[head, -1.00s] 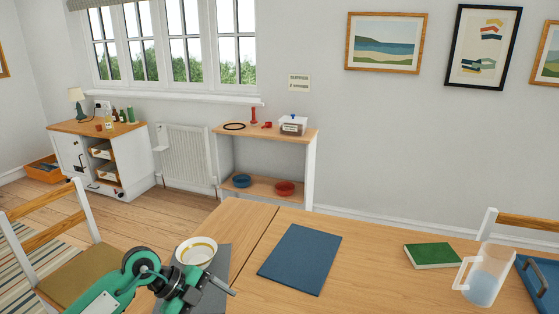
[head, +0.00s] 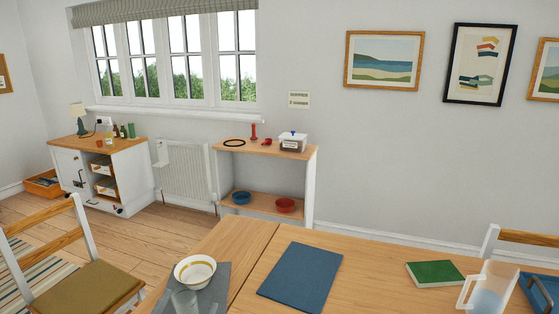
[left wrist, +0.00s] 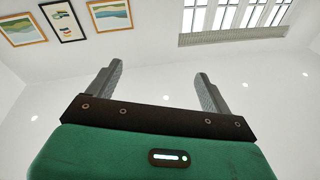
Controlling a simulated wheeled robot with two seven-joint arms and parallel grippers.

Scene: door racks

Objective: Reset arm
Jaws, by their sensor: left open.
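My left gripper (left wrist: 158,85) shows in the left wrist view. Its two grey fingers stand wide apart with nothing between them, and they point up toward the wall and ceiling. In the head view now, neither of my grippers nor arms shows. A white bowl with a yellow band (head: 195,271) sits on a grey mat (head: 215,290) on the wooden table. A clear glass (head: 185,301) stands in front of the bowl, cut by the lower edge.
The table (head: 245,265) also holds a blue mat (head: 300,277), a green book (head: 435,273), a clear jug (head: 488,288) and a blue tray (head: 540,292). A chair (head: 95,285) stands at the left. A shelf unit (head: 312,195) stands by the wall.

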